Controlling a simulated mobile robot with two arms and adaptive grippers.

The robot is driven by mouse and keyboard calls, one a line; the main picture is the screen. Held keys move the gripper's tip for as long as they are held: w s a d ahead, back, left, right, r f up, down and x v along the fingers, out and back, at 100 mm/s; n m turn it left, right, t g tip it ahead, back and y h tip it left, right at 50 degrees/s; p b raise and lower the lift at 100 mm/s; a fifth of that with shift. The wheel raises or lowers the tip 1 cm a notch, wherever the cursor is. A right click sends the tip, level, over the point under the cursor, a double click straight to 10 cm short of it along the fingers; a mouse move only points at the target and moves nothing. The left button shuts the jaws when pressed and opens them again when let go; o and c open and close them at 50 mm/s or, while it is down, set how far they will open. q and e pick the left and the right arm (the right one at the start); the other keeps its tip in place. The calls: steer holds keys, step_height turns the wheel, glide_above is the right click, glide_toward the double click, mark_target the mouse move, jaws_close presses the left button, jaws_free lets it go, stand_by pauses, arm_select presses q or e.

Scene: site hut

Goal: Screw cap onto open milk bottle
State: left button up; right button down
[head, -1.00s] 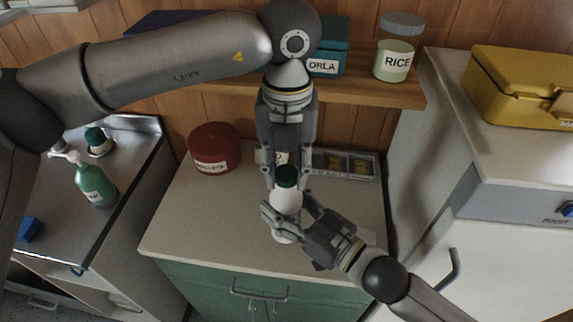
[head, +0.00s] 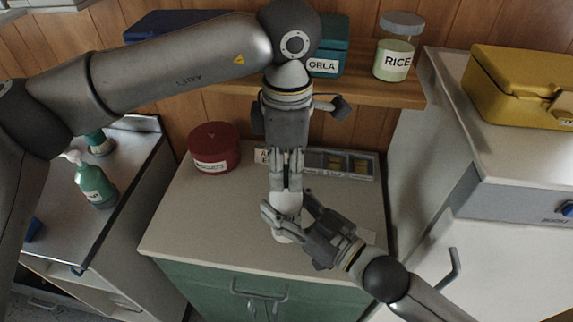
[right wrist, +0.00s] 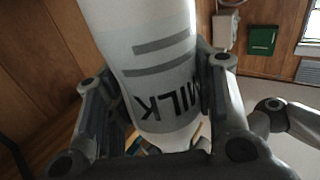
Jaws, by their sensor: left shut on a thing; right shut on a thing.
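The white milk bottle (head: 287,203) stands upright over the counter, with its lower part behind my right gripper (head: 291,215). That gripper is shut around the bottle's body. In the right wrist view the bottle (right wrist: 160,70) fills the space between the fingers, its MILK lettering upside down. My left gripper (head: 286,184) points straight down above the bottle and is shut on the dark green cap (head: 286,180). The cap is at the bottle's top and mostly hidden by the fingers. I cannot tell how far it sits on the neck.
A red canister (head: 214,150) stands left of the bottle on the counter (head: 190,225). A compartment tray (head: 345,163) lies at the back, behind the grippers. A shelf (head: 375,93) with a rice jar (head: 398,50) is above. Counter space left of the bottle is clear.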

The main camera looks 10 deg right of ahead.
arm_select(q)
steer(key=m, duration=0.4)
steer(key=shift+w+m, duration=0.1)
steer(key=shift+m, duration=0.2)
steer(key=m, duration=1.2)
steer(key=o, duration=1.2)
step_height(320, 180, up, 12)
steer(key=shift+d+f, duration=0.1)
